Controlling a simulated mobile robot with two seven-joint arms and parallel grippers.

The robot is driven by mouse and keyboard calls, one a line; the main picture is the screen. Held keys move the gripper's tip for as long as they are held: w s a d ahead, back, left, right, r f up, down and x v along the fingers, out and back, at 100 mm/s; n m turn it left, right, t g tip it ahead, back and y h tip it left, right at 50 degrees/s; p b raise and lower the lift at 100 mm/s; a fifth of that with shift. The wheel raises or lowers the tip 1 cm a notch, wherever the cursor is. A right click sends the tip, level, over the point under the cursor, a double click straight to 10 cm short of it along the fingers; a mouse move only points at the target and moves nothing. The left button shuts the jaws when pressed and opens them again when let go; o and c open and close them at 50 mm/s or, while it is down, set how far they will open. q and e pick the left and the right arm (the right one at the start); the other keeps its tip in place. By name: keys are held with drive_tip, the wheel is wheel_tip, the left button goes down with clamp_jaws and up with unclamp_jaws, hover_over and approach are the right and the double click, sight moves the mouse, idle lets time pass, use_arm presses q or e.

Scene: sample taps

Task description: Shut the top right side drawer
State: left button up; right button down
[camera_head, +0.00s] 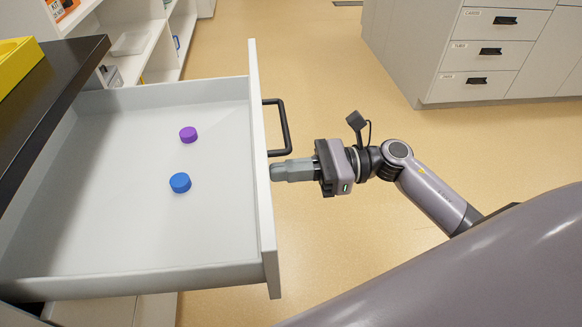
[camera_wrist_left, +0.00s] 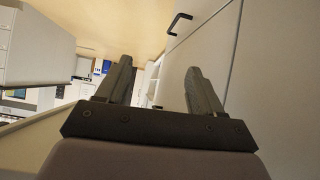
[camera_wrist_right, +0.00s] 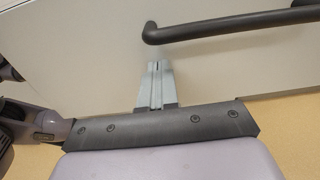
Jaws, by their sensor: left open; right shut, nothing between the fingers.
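The drawer (camera_head: 128,262) is pulled far out from under the dark counter in the head view, with a white interior. Its front panel (camera_head: 259,150) faces right and carries a black bar handle (camera_head: 285,128). The handle also shows at the top of the right wrist view (camera_wrist_right: 235,26). My right gripper (camera_head: 273,172) is shut and empty, its fingertips at the outer face of the front panel, just beside the handle's near end. Contact looks likely but is not certain. My left gripper (camera_wrist_left: 160,88) is open and empty in the left wrist view, and is not visible in the head view.
A purple cap (camera_head: 188,135) and a blue cap (camera_head: 180,183) lie inside the drawer. A yellow bin (camera_head: 18,65) stands on the dark countertop (camera_head: 50,105). Another drawer cabinet (camera_head: 485,50) stands at the back right. Open floor lies right of the drawer.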

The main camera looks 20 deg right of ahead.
drive_tip(key=shift+a, duration=0.1)
drive_tip(key=b+x, duration=0.1)
drive_tip(key=x, duration=1)
drive_tip(key=shift+w+a+b, duration=0.1)
drive_tip(key=shift+a+b, duration=0.15)
drive_tip(key=shift+b, duration=0.15)
drive_tip(key=b, duration=0.4)
approach(98, 209)
drive_tip(key=a+r, duration=0.2)
drive_tip(key=r, duration=0.1)
drive_tip(key=w+r, duration=0.1)
drive_tip(key=r, duration=0.1)
drive_tip(key=shift+a, duration=0.4)
drive_tip(key=b+x, duration=0.3)
drive_tip(key=x, duration=0.4)
drive_tip(key=shift+a, duration=0.1)
drive_tip(key=shift+w+a+r, duration=0.1)
drive_tip(key=shift+a, duration=0.35)
use_arm(q)
drive_tip(key=w+d+m+t+h, duration=0.1)
drive_tip(key=w+d+h, duration=0.1)
drive_tip(key=d, duration=0.4)
drive_tip(key=shift+w+r+t, duration=0.3)
drive_tip(key=shift+w+r, duration=0.15)
use_arm(e)
drive_tip(key=shift+r, duration=0.2)
use_arm(q)
drive_tip(key=shift+f+b, duration=0.15)
drive_tip(key=shift+b, duration=0.15)
